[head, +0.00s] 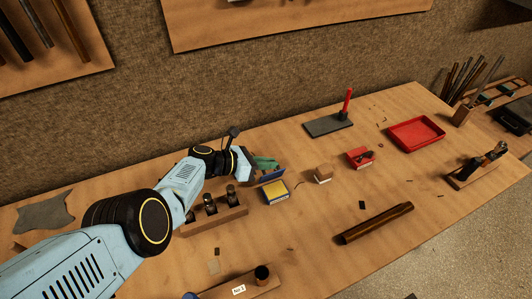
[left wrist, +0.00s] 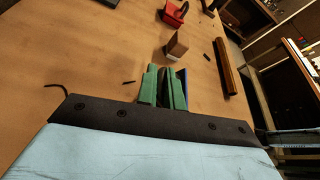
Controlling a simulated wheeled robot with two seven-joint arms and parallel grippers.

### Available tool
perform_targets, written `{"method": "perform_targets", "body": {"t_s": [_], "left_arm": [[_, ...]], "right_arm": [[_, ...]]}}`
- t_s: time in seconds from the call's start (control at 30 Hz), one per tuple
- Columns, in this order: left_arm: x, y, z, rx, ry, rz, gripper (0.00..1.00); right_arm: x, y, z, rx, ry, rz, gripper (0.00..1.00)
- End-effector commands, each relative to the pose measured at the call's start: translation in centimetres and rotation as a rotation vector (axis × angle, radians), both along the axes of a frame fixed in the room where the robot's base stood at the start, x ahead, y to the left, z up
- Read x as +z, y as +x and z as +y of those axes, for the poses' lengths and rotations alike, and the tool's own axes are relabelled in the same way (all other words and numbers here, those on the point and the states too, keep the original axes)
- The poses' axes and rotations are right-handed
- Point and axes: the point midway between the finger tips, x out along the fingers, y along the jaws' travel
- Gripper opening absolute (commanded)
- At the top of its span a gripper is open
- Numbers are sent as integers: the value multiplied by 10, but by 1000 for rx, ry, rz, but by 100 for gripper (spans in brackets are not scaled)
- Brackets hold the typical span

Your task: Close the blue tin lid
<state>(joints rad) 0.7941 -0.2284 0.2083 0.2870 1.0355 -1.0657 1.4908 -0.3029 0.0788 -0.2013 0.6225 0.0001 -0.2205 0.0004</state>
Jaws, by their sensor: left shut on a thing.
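The blue tin (head: 276,194) sits on the bench, with a yellow area showing inside its blue rim. Its blue lid (head: 271,177) stands raised at the tin's back edge. My left gripper (head: 265,164) has green fingers and is at the lid, shut on it. In the left wrist view the green fingers (left wrist: 165,88) are close together, and a strip of the blue lid (left wrist: 184,80) shows beside the right one. The tin's body is hidden in that view. My right gripper is not in view.
A wooden rack with dark fittings (head: 215,215) stands left of the tin. A small wooden block (head: 323,174) and a small red box (head: 361,157) lie to its right. A dark wooden rod (head: 376,223) lies nearer the front. Bare bench (head: 310,225) is in front of the tin.

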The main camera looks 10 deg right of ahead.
Motion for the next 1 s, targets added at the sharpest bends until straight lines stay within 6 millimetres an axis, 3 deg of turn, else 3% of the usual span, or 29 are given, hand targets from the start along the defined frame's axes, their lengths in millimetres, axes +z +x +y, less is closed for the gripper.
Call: {"method": "perform_targets", "body": {"t_s": [0.2, 0.7, 0.73, 0.8, 1.0], "left_arm": [[2, -5, -1, 0, 21, -61, 0], [0, -6, -1, 0, 29, -79, 0], [0, -6, -1, 0, 29, -79, 11], [0, -6, -1, 0, 29, -79, 18], [0, -5, -1, 1, 28, -79, 18]], "right_arm": [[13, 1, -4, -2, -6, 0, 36], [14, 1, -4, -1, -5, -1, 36], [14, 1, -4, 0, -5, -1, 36], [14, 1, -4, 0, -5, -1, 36], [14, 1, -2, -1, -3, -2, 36]]}}
